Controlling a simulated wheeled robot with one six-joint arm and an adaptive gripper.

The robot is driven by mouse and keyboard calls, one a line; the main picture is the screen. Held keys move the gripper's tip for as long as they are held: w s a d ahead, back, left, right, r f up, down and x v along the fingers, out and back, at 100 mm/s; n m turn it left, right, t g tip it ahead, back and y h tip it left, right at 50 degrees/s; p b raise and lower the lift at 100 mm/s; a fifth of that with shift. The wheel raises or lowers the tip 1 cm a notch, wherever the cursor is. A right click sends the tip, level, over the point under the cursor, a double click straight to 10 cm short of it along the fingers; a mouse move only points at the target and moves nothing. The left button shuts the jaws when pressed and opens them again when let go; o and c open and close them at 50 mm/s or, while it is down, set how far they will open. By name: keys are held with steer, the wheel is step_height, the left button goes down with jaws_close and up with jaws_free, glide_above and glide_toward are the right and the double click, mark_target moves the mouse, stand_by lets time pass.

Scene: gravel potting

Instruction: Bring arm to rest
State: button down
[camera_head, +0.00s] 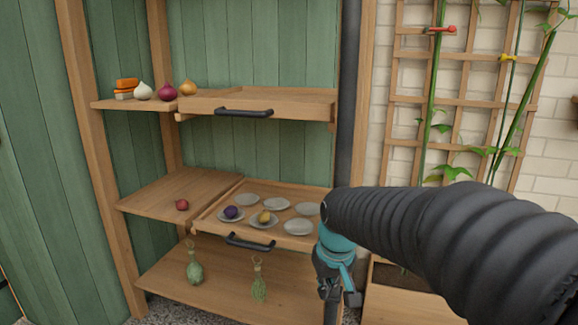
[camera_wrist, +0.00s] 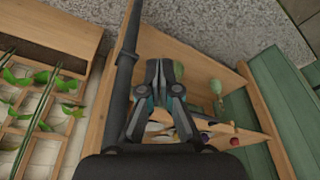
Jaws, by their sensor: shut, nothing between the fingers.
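My gripper (camera_head: 330,291) hangs at the end of my dark ribbed arm in the head view, fingers pointing down, in front of the right side of the shelf unit. It also shows in the wrist view (camera_wrist: 159,66), with the fingers together and nothing held. In the head view my arm reaches in from the right edge and hides part of the trellis and planter.
A wooden shelf unit (camera_head: 75,130) holds a pulled-out tray (camera_head: 215,228) with several saucers, some bearing bulbs. Above is a drawer (camera_head: 300,106) with a black handle. A trellis (camera_head: 460,100) stands right.

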steer(key=s+d+r+m+t, duration=0.1)
steer(key=s+d, duration=0.3)
steer(key=s, duration=0.5)
steer(key=s+d+r+m+t, duration=0.1)
steer(key=s+d, duration=0.3)
steer(key=s, duration=0.6)
steer(key=shift+s+r+m+t+h, duration=0.25)
steer(key=shift+m+t+h, duration=0.15)
steer(key=shift+m, duration=0.1)
